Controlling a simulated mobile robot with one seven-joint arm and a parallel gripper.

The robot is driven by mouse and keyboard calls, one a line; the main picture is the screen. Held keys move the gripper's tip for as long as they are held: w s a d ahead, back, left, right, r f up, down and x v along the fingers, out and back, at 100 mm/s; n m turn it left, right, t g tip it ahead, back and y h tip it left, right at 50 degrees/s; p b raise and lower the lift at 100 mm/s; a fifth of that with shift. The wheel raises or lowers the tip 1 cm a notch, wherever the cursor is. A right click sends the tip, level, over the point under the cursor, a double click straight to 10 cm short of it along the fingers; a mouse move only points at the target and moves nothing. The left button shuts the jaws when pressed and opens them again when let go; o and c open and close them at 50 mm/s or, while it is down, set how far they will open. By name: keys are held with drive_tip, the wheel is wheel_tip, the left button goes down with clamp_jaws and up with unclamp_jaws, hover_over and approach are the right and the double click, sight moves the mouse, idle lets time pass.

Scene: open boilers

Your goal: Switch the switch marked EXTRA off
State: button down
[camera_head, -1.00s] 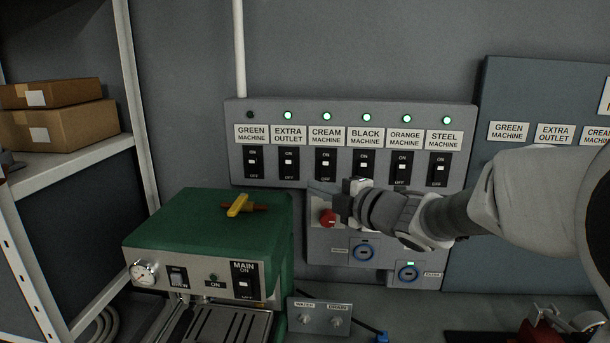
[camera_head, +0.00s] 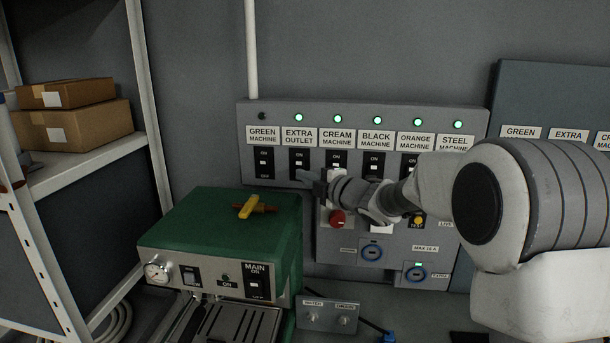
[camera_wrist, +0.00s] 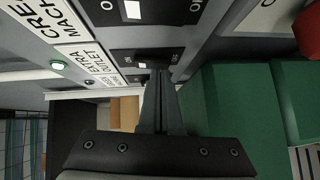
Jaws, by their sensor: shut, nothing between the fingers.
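The EXTRA OUTLET switch (camera_head: 299,162) is the second from the left on the grey wall panel. It is black with a light rocker, and the lamp (camera_head: 299,118) above its label glows green. In the wrist view the EXTRA OUTLET label (camera_wrist: 100,68) and the switch (camera_wrist: 148,58) are seen from close by. My gripper (camera_head: 307,176) is shut and empty, with its fingertips at the lower part of this switch. The wrist view shows the closed fingers (camera_wrist: 160,76) pointing at the switch; I cannot tell whether they touch it.
The GREEN MACHINE switch (camera_head: 263,162) is just left, and the CREAM MACHINE switch (camera_head: 336,160) just right. A red knob (camera_head: 337,218) lies below. A green coffee machine (camera_head: 225,218) stands in front at lower left. A shelf with cardboard boxes (camera_head: 85,125) is at far left.

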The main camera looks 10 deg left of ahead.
drive_tip(key=shift+f, duration=0.1)
drive_tip(key=b, duration=0.2)
drive_tip(key=shift+w+t+b, duration=0.25)
drive_tip(key=shift+t+b, duration=0.05)
drive_tip(key=shift+b, duration=0.05)
drive_tip(key=shift+s+f, duration=0.1)
